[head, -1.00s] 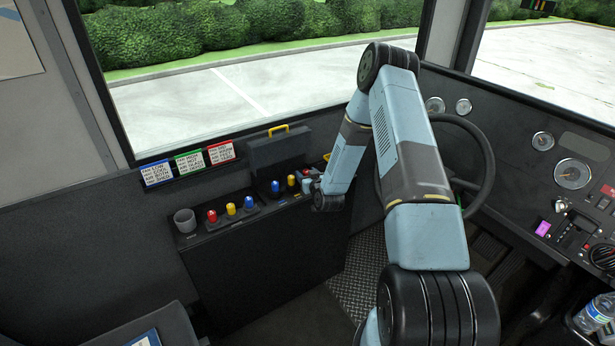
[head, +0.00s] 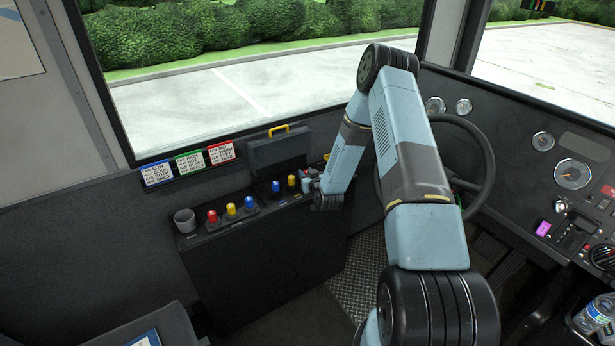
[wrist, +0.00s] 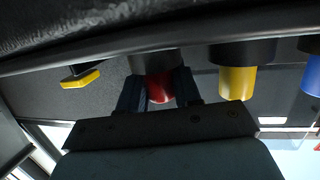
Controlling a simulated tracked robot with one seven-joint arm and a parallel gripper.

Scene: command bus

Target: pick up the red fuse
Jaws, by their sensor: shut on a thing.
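The red fuse (wrist: 158,86) shows in the wrist view, upside down, with its top in a dark round base. My gripper (wrist: 158,92) is shut on it, one dark finger on each side. In the head view my gripper (head: 308,182) is at the right end of the right-hand fuse row, and the held fuse is mostly hidden there. Beside it stand a yellow fuse (head: 291,181), also in the wrist view (wrist: 237,82), and a blue fuse (head: 275,187), also in the wrist view (wrist: 312,76).
Another row holds a red fuse (head: 212,216), a yellow fuse (head: 231,209) and a blue fuse (head: 249,202). A grey cup (head: 185,220) stands left of it. A dark case with a yellow handle (head: 279,130) stands behind. A steering wheel (head: 487,165) is right of my arm.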

